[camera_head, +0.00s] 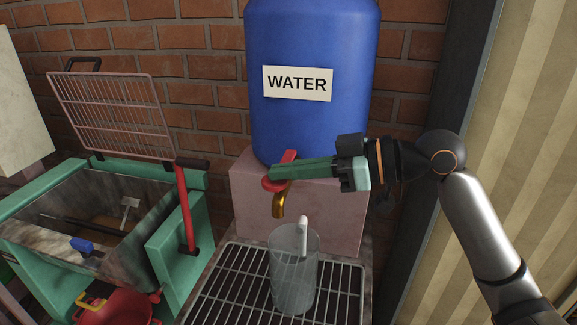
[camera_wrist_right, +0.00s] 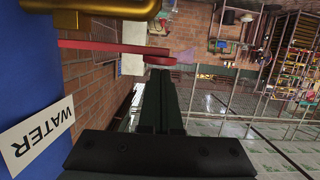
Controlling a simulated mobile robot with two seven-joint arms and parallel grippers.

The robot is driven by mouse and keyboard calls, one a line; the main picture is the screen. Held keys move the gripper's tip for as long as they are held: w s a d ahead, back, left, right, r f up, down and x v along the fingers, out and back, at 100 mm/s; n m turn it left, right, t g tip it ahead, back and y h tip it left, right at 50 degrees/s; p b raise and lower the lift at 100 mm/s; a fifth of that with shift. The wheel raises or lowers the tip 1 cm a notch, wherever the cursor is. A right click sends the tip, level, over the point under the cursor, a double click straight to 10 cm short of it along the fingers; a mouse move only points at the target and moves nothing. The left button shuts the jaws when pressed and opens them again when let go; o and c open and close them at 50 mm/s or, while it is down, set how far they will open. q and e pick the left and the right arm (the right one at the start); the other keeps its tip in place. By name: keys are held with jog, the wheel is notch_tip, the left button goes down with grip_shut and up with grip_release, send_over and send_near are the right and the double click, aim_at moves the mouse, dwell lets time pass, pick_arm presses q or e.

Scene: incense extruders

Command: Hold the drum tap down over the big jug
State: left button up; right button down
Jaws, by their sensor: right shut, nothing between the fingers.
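A blue drum (camera_head: 310,125) labelled WATER stands on a pinkish block. Its tap has a brass spout (camera_head: 279,205) and a red lever (camera_head: 288,157); the red lever (camera_wrist_right: 110,47) and brass body (camera_wrist_right: 85,10) also show in the right wrist view. The big jug (camera_head: 292,285) is clear and upright on a grate, below the spout. My right gripper (camera_head: 276,171) is shut, its green fingers reaching left across the red lever. In the right wrist view its fingertips (camera_wrist_right: 160,76) lie close by the lever's end; contact cannot be told. My left gripper is not in view.
The metal grate (camera_head: 233,285) is bare around the jug. A green-framed trough (camera_head: 165,235) with a red handle (camera_head: 186,210) and a raised wire rack (camera_head: 110,112) stands at left. A red pan (camera_head: 118,308) is at lower left. Brick wall stands behind.

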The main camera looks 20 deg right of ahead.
aim_at(279, 189)
notch_tip(279, 189, down, 2)
jog(key=shift+s+a+n+b, duration=0.15)
jog(key=shift+n+b, duration=0.35)
jog(key=shift+b, duration=0.5)
jog(key=shift+f+t+b, duration=0.3)
jog(key=shift+f+b, duration=0.05)
jog(key=shift+b, duration=0.05)
jog(key=shift+s+f+n+h, duration=0.1)
jog(key=shift+f+n+h, duration=0.05)
jog(key=shift+n+h, duration=0.2)
jog(key=shift+r, duration=0.25)
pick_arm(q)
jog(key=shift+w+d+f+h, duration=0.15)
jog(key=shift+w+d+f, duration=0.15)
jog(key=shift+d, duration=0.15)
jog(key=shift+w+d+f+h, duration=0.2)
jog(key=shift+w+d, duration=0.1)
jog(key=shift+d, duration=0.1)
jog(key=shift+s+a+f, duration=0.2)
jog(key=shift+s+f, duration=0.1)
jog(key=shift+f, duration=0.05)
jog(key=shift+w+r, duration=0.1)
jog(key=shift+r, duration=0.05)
